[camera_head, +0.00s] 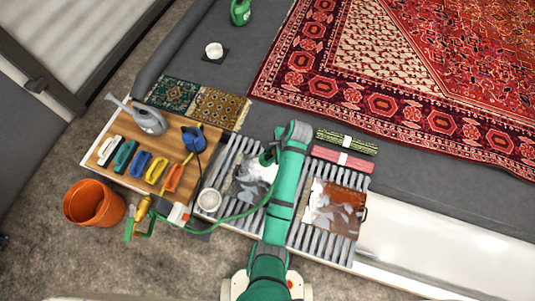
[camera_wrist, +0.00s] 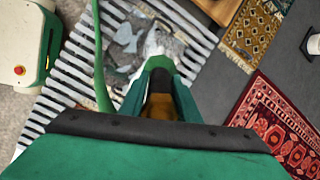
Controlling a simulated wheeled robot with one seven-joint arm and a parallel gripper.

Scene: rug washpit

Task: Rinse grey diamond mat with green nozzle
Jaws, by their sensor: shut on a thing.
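The grey mat (camera_head: 240,188) lies on the slatted rack (camera_head: 306,236), with white foam and wet-looking patches on it; its pattern is hard to make out. It also shows in the wrist view (camera_wrist: 125,38), beyond my fingers. My gripper (camera_head: 267,158) is over the mat's upper right part, and in the wrist view (camera_wrist: 158,70) it is shut on a brownish-yellow piece (camera_wrist: 158,106), seemingly the nozzle's body. Most of the nozzle is hidden by my gripper. A green hose (camera_head: 232,217) runs from the rack's left end toward my arm. I cannot see any water stream clearly.
A brown foamy mat (camera_head: 322,207) lies on the rack right of my arm. Two rolled mats (camera_head: 346,158) lie behind it. A white cup (camera_head: 209,200) stands left of the grey mat. A wooden board (camera_head: 112,168) holds brushes and a watering can (camera_head: 149,120). An orange bucket (camera_head: 92,203) stands on the floor.

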